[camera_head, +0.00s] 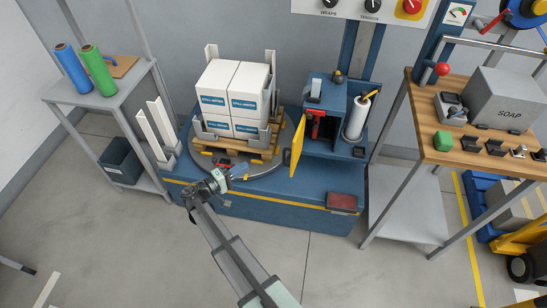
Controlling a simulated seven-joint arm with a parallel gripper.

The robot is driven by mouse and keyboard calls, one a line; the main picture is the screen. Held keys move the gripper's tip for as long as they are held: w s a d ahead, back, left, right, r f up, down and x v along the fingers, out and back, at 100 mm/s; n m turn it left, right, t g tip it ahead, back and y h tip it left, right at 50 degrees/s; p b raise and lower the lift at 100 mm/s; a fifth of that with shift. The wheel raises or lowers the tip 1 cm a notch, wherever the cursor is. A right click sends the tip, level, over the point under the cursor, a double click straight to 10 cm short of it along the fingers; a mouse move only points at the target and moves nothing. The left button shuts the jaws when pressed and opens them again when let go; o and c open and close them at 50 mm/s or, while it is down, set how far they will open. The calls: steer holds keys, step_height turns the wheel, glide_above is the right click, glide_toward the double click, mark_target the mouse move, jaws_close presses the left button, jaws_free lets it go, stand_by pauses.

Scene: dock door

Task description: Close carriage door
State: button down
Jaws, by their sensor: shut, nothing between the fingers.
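The carriage is a blue box-like housing (322,105) on the blue machine base, right of the turntable. Its door (297,147) shows a yellow face and stands open, swung out toward the front left. A red part (316,122) shows inside the opening. A white film roll (357,118) stands upright at the carriage's right side. My gripper (241,172) is shut and empty. In the picture it lies left of the door and apart from it, over the front of the turntable. Its fingers are small in this view.
White boxes (232,95) stand on a wooden pallet on the round turntable (282,150). A control panel (372,8) is above. A shelf with film rolls (97,71) is at left, a wooden bench (455,142) at right. The floor in front is mostly clear.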

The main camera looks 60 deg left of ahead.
steer(key=w+d, duration=0.2)
steer(key=w, duration=1.1)
steer(key=shift+d+f, duration=0.1)
steer(key=shift+d, duration=0.05)
steer(key=shift+w+d+y, duration=0.15)
steer(key=shift+d+y, duration=0.35)
steer(key=shift+w+d+n+y, duration=0.1)
steer(key=shift+d+n+y, duration=0.1)
steer(key=shift+n+y, duration=0.1)
